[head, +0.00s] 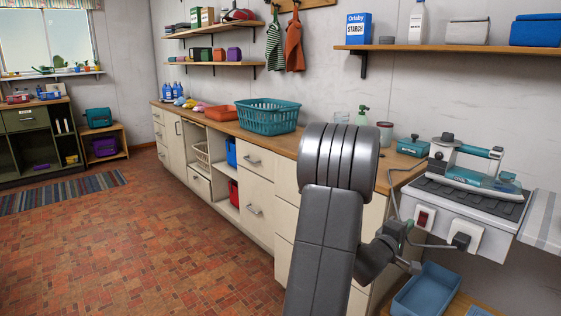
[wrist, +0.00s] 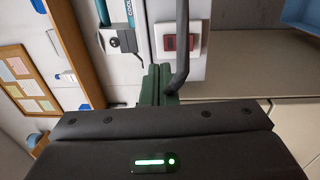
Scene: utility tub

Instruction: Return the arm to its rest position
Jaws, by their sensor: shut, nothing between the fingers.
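My gripper (head: 403,232) is at the lower right of the head view, partly behind my own arm. It is in front of the counter end, just left of the red wall switch (head: 425,218). In the wrist view its green fingers (wrist: 157,82) are together and hold nothing. The red switch also shows there, just beyond and to the right of the fingertips (wrist: 182,43). I cannot tell whether the fingers touch anything.
A teal iron (head: 470,172) rests on a dark ribbed pad at right, with a grey cord hanging near my gripper. A blue tub (head: 427,290) is below. A teal basket (head: 268,116) stands on the wooden counter. The tiled floor (head: 150,245) at left is clear.

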